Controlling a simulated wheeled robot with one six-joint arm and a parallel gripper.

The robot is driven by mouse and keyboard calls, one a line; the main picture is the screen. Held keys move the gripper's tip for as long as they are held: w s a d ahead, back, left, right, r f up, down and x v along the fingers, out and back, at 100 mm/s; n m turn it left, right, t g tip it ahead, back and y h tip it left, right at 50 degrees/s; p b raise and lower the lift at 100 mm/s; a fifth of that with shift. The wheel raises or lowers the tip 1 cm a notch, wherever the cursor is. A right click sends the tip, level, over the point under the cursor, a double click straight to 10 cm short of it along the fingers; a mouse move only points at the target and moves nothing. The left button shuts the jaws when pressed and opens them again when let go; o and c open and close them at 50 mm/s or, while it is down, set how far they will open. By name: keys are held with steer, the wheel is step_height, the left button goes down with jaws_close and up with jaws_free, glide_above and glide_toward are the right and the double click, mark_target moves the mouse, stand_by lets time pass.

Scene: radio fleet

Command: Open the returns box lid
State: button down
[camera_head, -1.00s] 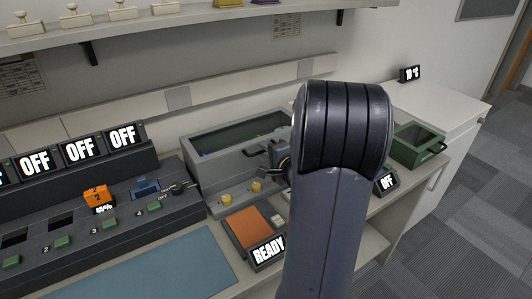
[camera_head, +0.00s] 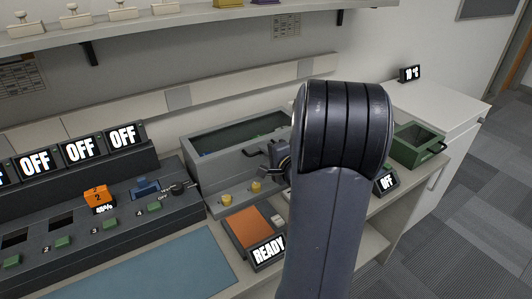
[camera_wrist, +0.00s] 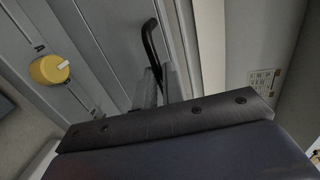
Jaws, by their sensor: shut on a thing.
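A grey box (camera_head: 196,180) with a dark glass lid (camera_head: 235,132) and two yellow knobs on its front stands at the back of the bench. The lid looks closed. My gripper (camera_head: 264,153) is at the right part of its front and is shut on the black handle (camera_wrist: 150,38), which also shows between the fingers (camera_wrist: 156,88) in the wrist view. My arm hides the box's right end. A green box (camera_head: 418,146) with a glazed top and a black handle stands farther right, apart from my gripper. No readable label marks either as the returns box.
An orange pad (camera_head: 247,228) with a READY display lies in front of the grey box. A dark charger panel (camera_head: 110,215) with OFF displays is at left. A shelf (camera_head: 150,22) overhangs the back. The blue mat (camera_head: 170,268) is clear.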

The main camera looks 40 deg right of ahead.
steer(key=shift+w+r+p, duration=0.2)
steer(key=shift+r+p, duration=0.4)
steer(key=shift+r, duration=0.1)
steer(key=w+r+g+p, duration=0.1)
steer(key=r+p, duration=0.1)
steer(key=w+r+g+p, duration=0.1)
steer(key=w+r+p, duration=0.1)
steer(key=p, duration=0.1)
steer(key=w+r+g+p, duration=0.1)
steer(key=w+r+p, duration=0.1)
steer(key=r+p, duration=0.1)
steer(key=shift+w+d, duration=0.15)
steer(key=w+r+g+p, duration=0.2)
steer(key=w+p, duration=0.4)
steer(key=w, duration=0.5)
steer(key=w+d+r+g+p, duration=0.1)
steer(key=w+r+g+p, duration=0.1)
steer(key=w+p, duration=0.4)
steer(key=w, duration=0.5)
steer(key=shift+w+r+g, duration=0.2)
steer(key=shift+r+g, duration=0.1)
steer(key=shift+r, duration=0.05)
steer(key=c, duration=1.7)
jaws_free()
steer(key=shift+w+f, duration=0.15)
steer(key=shift+w, duration=0.05)
steer(key=shift+o, duration=0.8)
steer(key=shift+f, duration=0.15)
